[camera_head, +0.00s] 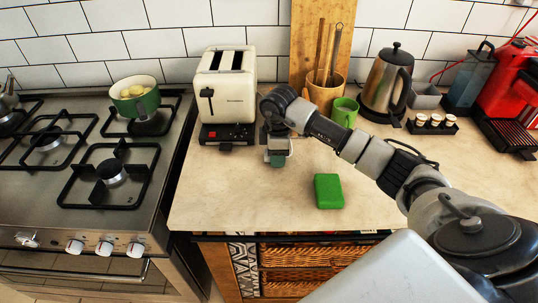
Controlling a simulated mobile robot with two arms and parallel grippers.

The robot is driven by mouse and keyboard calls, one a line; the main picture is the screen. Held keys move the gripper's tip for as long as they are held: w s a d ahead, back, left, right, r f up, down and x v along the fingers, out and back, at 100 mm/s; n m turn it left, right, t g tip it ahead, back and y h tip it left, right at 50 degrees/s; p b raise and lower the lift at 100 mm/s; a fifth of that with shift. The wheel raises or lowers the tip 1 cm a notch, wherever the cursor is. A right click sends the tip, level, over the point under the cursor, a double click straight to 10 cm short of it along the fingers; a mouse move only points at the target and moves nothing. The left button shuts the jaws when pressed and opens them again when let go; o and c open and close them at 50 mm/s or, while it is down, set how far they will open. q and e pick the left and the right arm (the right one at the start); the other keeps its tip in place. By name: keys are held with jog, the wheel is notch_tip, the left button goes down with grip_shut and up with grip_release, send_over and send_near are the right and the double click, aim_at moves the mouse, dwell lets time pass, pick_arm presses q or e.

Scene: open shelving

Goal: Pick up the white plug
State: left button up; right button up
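My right arm reaches in from the right across the counter. My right gripper (277,158) points down just right of the cream toaster (225,85), low over the counter. Its fingers are small and partly hidden by the wrist, so I cannot tell whether they are open or shut, or whether they hold anything. I cannot make out a white plug; it may be hidden behind the gripper or too small to see. My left gripper is not in view.
A green block (328,191) lies on the counter (215,190) right of the gripper. A green mug (345,112), wooden utensil pot (325,95) and steel kettle (386,85) stand behind my arm. The gas stove (85,165) is left. The counter's front left is clear.

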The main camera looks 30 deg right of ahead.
jog(key=c, duration=0.5)
